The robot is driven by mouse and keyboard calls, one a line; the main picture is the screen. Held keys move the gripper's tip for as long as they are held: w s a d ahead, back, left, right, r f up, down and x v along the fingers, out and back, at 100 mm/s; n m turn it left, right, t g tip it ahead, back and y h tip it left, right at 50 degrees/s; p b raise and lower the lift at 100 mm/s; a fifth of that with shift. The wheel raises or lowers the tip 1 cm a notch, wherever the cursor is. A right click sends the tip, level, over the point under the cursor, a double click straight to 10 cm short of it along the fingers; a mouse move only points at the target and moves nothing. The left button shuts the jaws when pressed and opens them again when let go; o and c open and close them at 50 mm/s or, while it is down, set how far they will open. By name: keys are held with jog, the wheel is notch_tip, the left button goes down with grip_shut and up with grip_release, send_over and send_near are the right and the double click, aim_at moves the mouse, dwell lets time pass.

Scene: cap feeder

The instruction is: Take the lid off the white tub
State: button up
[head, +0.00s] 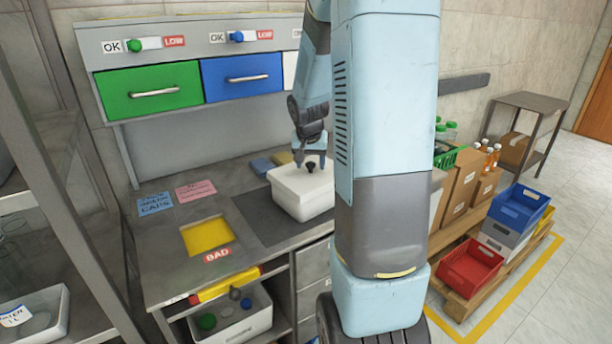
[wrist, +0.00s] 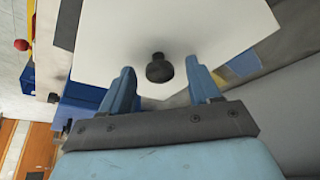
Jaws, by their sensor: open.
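The white tub (head: 300,205) stands on a dark mat on the workbench, with its white lid (head: 290,180) on top. A black knob (head: 310,167) sticks up from the lid. In the wrist view the lid (wrist: 215,30) fills the upper middle, and the knob (wrist: 159,69) shows just beyond and between my fingertips. My gripper (wrist: 163,75) is open, with one blue finger on each side of the knob and a gap to both. In the head view my gripper (head: 311,160) is at the lid, partly hidden by my arm. I cannot tell whether the fingers touch the lid.
The dark mat (head: 255,215) lies under the tub. Blue (head: 262,166) and yellow sponge-like blocks lie behind it. A yellow recess (head: 207,237) marked BAD is to the left. Green (head: 150,90) and blue drawers hang above. Boxes and red and blue bins stand at right.

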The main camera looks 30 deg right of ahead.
jog(key=shift+c, duration=0.2)
grip_shut()
dwell(0.4)
jog(key=shift+r, duration=0.1)
